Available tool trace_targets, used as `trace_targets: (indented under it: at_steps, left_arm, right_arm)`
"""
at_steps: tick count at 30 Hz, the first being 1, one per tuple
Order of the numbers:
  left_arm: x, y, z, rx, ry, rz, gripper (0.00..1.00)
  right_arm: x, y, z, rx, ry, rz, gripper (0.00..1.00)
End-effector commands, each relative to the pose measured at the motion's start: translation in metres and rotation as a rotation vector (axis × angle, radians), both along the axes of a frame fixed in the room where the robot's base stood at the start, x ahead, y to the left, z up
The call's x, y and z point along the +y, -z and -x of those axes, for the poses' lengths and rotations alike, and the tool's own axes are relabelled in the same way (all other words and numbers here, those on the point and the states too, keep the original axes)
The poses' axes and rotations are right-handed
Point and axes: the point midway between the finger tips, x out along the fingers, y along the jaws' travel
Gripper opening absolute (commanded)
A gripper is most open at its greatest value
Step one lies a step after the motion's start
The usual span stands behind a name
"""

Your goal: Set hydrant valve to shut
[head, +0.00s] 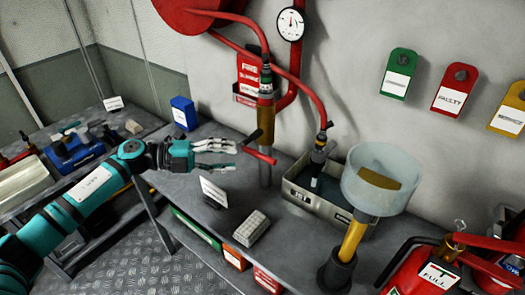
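The hydrant is an upright pipe with a brass body (265,113) at the middle of the bench, below a red hose. A short lever with a red grip (260,155) and a dark bar (253,137) stick out from its lower body. I take this lever as the valve handle; which position it marks I cannot tell. My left gripper (232,157) is just left of the lever, fingers spread apart and pointing right at it. It looks empty, and a small gap seems to lie between fingertips and lever. My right gripper is out of view.
A pressure gauge (291,24) and red hose reel (196,12) are on the wall. A metal box (302,194) with a nozzle stands right of the hydrant, beside a clear cup on a yellow post (353,237).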

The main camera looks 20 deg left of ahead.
Motion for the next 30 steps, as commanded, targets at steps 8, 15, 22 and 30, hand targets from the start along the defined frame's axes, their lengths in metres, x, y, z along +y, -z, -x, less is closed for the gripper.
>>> trace_targets:
  at_steps: [8,15,22,30]
  left_arm:
    - [-0.053,0.003,-0.025,0.0,0.0,0.005,0.38]
    - [-0.077,0.008,-0.036,0.0,-0.001,0.002,0.38]
    - [-0.082,0.01,-0.038,0.0,-0.002,0.0,0.38]
    - [-0.081,0.01,-0.038,0.0,-0.002,0.0,0.2]
  right_arm:
    - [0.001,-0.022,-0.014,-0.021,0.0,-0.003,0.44]
    - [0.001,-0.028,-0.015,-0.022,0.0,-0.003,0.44]
    - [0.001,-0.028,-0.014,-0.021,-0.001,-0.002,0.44]
    - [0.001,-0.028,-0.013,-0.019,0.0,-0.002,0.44]
